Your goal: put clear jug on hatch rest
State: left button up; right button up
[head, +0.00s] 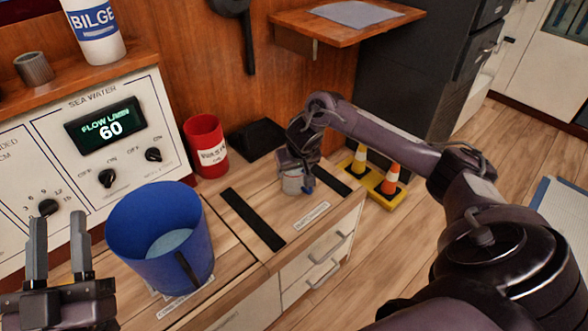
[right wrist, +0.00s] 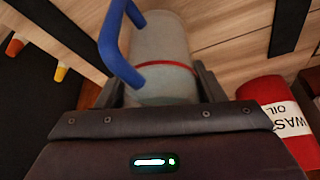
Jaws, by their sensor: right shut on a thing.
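The clear jug (head: 296,184), with a blue handle, is at the right end of the wooden counter, between two black strips. In the right wrist view the jug (right wrist: 165,40) shows a red ring and its blue handle. My right gripper (head: 298,160) is shut on the jug from above; its fingers lie on both sides of the body. I cannot tell whether the jug's base touches the counter. A white label (head: 311,215) lies on the counter in front; its text is too small to read. My left gripper (head: 58,235) is open and empty at lower left.
A blue bucket (head: 125,230) with pale liquid stands left on the counter. A red waste oil can (head: 206,146) stands behind, near a black block (head: 256,139). A control panel (head: 85,150) borders the left.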

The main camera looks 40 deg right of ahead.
pick_arm(q)
jog(key=shift+f, duration=0.1)
pick_arm(e)
jog(key=shift+f, duration=0.25)
pick_arm(q)
jog(key=shift+w+d+f+g, duration=0.1)
jog(key=shift+f+g, duration=0.15)
jog(key=shift+f, duration=0.15)
jog(key=shift+w+d+f+g, duration=0.1)
jog(key=shift+f+g, duration=0.15)
jog(key=shift+f, duration=0.15)
pick_arm(e)
jog(key=o, duration=1.3)
